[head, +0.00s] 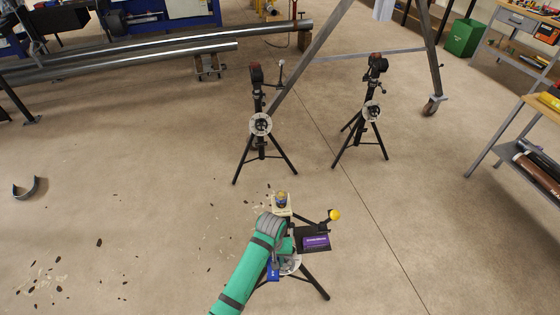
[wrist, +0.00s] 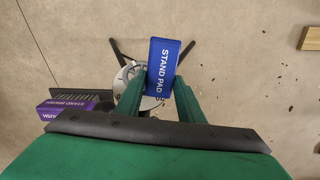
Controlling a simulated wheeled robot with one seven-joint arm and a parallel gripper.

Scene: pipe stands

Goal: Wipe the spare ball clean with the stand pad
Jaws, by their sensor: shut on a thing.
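My gripper (wrist: 157,92) is shut on the blue stand pad (wrist: 164,62), its white lettering facing the wrist camera. In the head view the blue pad (head: 273,271) shows beside my green arm, low over the near tripod stand (head: 316,287). A yellow ball (head: 334,215) sits at the end of a short dark arm on that stand, right of and apart from the pad. A small dark and yellow round thing (head: 281,199) sits in a pale holder at the stand's top. I cannot tell for certain which is the spare ball. My arm hides part of the stand.
A dark tray (head: 325,231) on the near stand holds a purple-labelled thing (head: 317,241); the wrist view shows a purple block (wrist: 62,108) beside bristles. Two tripod stands (head: 260,125) (head: 372,112) stand farther back. Floor around is mostly clear, with dark scraps at left.

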